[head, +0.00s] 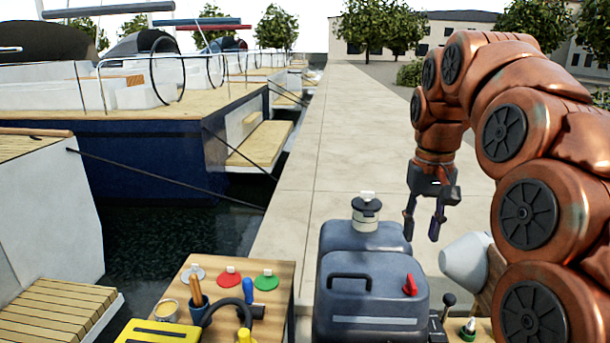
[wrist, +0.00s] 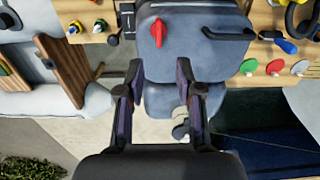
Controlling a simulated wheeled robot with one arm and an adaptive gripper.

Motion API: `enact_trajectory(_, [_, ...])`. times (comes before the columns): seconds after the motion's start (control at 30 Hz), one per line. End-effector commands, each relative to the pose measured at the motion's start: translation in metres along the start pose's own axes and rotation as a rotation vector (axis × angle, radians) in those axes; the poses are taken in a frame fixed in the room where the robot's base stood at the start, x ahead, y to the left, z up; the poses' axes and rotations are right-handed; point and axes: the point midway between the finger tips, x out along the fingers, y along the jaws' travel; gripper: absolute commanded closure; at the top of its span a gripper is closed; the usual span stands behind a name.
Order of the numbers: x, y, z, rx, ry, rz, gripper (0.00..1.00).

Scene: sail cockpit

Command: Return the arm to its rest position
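My arm is copper-coloured and arches up on the right of the head view. My gripper (head: 424,226) hangs from it, pointing down, above the pavement and to the right of a blue-grey canister. In the wrist view my gripper (wrist: 160,72) shows two dark fingers spread apart with nothing between them. The canister (wrist: 190,40) lies beyond the fingertips in that view, and its red tap (wrist: 158,32) is near its left side. The gripper appears apart from the canister.
A wooden board (head: 275,315) holds coloured knobs and tools at lower left. Blue-hulled boat (head: 150,155) and water lie left. The pavement (head: 350,130) is clear.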

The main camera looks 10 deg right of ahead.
Motion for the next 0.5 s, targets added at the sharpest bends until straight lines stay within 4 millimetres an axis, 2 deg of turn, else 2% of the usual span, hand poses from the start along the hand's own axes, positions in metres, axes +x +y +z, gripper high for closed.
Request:
enact_trajectory(0.17, [0.005,-0.012,0.023,-0.044,-0.013,0.005,0.65])
enact_trajectory(0.5, [0.035,-0.037,0.093,-0.135,-0.053,0.013,0.65])
